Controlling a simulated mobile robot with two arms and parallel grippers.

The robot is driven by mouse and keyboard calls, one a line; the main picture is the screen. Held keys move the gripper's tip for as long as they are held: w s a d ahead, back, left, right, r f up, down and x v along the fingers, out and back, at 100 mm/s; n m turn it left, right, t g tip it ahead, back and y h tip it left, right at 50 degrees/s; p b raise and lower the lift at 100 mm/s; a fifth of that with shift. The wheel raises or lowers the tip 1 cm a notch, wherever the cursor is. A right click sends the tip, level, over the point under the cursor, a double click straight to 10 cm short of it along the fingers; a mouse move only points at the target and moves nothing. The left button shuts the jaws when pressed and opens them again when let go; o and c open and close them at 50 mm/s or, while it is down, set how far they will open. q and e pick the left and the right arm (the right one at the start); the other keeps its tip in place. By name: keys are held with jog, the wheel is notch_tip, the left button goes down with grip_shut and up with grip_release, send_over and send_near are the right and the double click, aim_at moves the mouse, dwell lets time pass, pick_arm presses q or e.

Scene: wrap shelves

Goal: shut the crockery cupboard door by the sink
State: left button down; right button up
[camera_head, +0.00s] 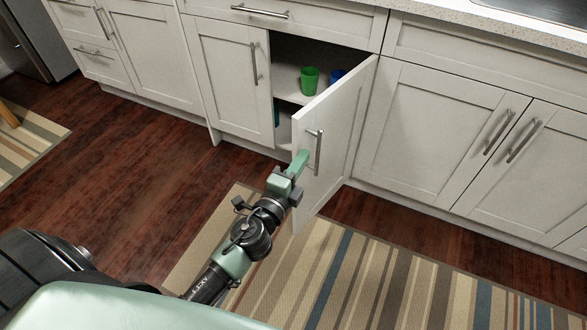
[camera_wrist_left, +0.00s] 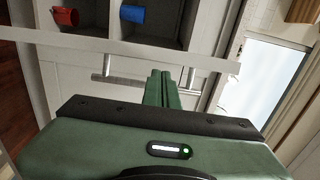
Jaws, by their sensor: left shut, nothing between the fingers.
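The white cupboard door (camera_head: 335,125) stands part-way open, hinged on its right side. Its metal bar handle (camera_head: 319,152) is near the free edge and also shows in the left wrist view (camera_wrist_left: 133,80). My left gripper (camera_head: 301,157) is shut and empty, its fingertips close to the door's front face beside the handle. In the left wrist view its green fingers (camera_wrist_left: 161,78) reach up to the handle. I cannot tell whether they touch it. Inside the cupboard are a green cup (camera_head: 310,80) and a blue cup (camera_head: 336,76). My right gripper is out of view.
Shut cupboards flank the open one, including the right-hand doors (camera_head: 440,135) below the sink (camera_head: 540,8). A striped rug (camera_head: 375,275) and dark wooden floor (camera_head: 110,160) lie in front. A red cup (camera_wrist_left: 66,17) shows inside the cupboard in the wrist view.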

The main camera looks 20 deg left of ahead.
pick_arm(q)
jog(key=shift+w+d, duration=0.1)
jog(key=shift+w, duration=1.1)
